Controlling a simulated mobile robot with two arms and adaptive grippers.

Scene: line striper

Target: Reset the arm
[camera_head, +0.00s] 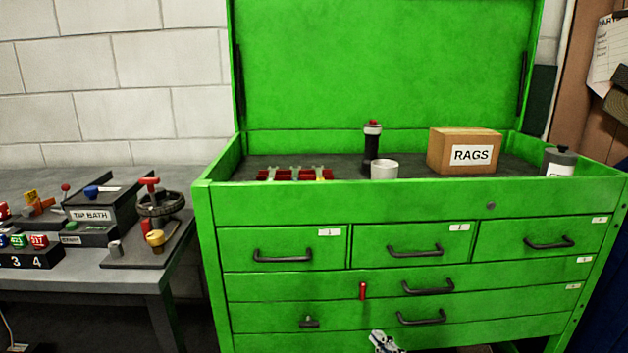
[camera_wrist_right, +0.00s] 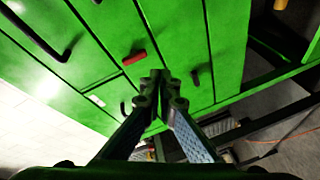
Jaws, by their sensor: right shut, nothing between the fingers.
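My right gripper (camera_head: 384,341) shows at the bottom edge of the head view, in front of the lower drawers of the green tool chest (camera_head: 330,200). Only its tip end is in the picture. In the right wrist view my right gripper (camera_wrist_right: 160,88) has its fingers together and nothing between them. The green drawer fronts lie beyond the fingers, with a red handle (camera_wrist_right: 134,57) near the tips. My left gripper is not in view.
The chest's top tray holds a black flashlight (camera_head: 372,145), a white cup (camera_head: 384,169), a RAGS box (camera_head: 465,151) and a grey canister (camera_head: 559,162). A grey bench (camera_head: 95,275) with a tip bath (camera_head: 95,205) and valve wheel (camera_head: 160,203) stands left.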

